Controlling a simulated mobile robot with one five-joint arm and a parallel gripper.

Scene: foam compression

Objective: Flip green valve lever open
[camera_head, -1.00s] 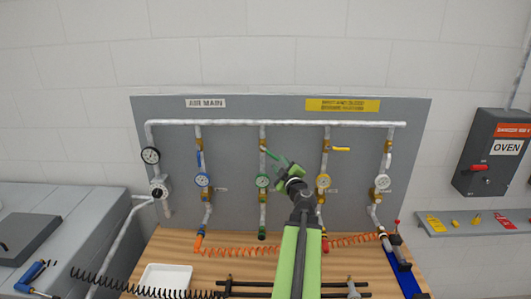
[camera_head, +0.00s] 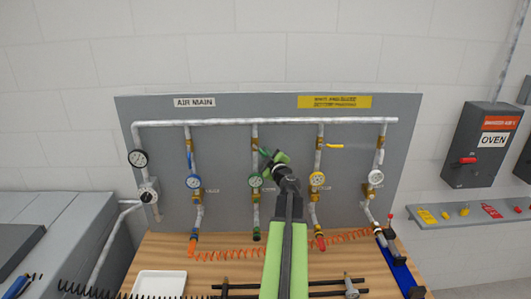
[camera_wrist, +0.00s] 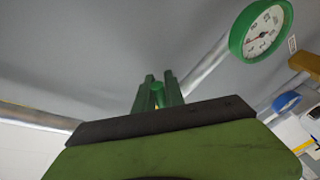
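The green valve lever (camera_head: 264,152) sits at the top of the middle pipe drop on the grey board, above the green-rimmed gauge (camera_head: 255,181). It slants down to the right from its brass valve, and its far end merges with my green fingers. My gripper (camera_head: 274,158) is at that end, right of the pipe. In the wrist view two upright green fingers (camera_wrist: 159,90) stand close together with a green piece between them, perhaps the lever's end. Whether they grip it cannot be told. The green gauge (camera_wrist: 262,29) also shows at upper right there.
A blue lever (camera_head: 190,158) hangs along the pipe to the left. A yellow lever (camera_head: 334,146) sticks out sideways on the right. Several gauges line the board. The wooden bench (camera_head: 215,268) holds a white tray (camera_head: 159,283) and coiled hoses.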

